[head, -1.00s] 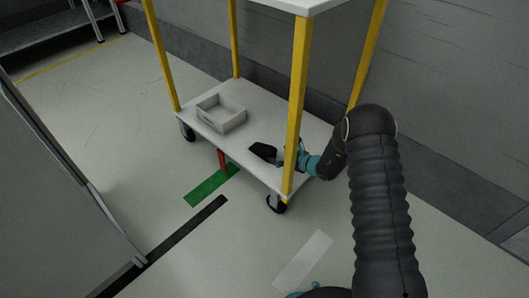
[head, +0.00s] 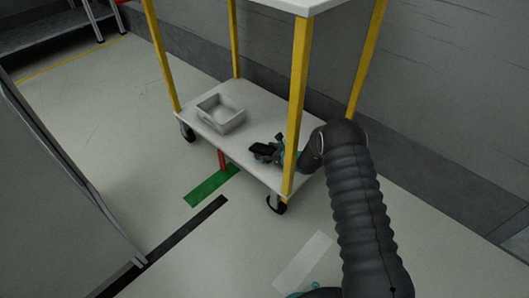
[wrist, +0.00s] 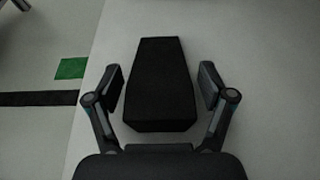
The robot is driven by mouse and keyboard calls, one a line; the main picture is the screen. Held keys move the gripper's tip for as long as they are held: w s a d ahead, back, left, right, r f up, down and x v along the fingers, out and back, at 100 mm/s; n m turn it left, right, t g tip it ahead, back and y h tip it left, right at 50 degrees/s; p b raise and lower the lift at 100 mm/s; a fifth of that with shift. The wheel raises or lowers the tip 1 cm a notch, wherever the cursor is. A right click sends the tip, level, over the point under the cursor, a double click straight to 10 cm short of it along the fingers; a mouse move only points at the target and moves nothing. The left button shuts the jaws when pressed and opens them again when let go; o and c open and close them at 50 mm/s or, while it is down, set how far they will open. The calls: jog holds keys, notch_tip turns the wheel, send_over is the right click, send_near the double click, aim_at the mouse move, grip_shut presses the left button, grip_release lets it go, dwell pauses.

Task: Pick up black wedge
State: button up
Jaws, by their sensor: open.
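The black wedge (wrist: 158,85) lies on the white lower shelf (wrist: 240,45) of the cart. In the wrist view it sits between the two fingers of my gripper (wrist: 160,87), with a gap on each side. The gripper is open and neither finger pad visibly touches the wedge. In the head view the wedge (head: 262,149) is a small dark shape near the shelf's front edge, partly covered by my gripper (head: 268,151).
A light grey open box (head: 221,113) stands on the same shelf, to the left. A yellow cart post (head: 297,110) rises in front of my wrist. The white upper shelf (head: 300,6) is above. The shelf between box and wedge is clear.

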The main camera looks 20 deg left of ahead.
jog(key=c, duration=1.4)
jog(key=shift+c, duration=0.2)
jog(key=shift+r, duration=0.15)
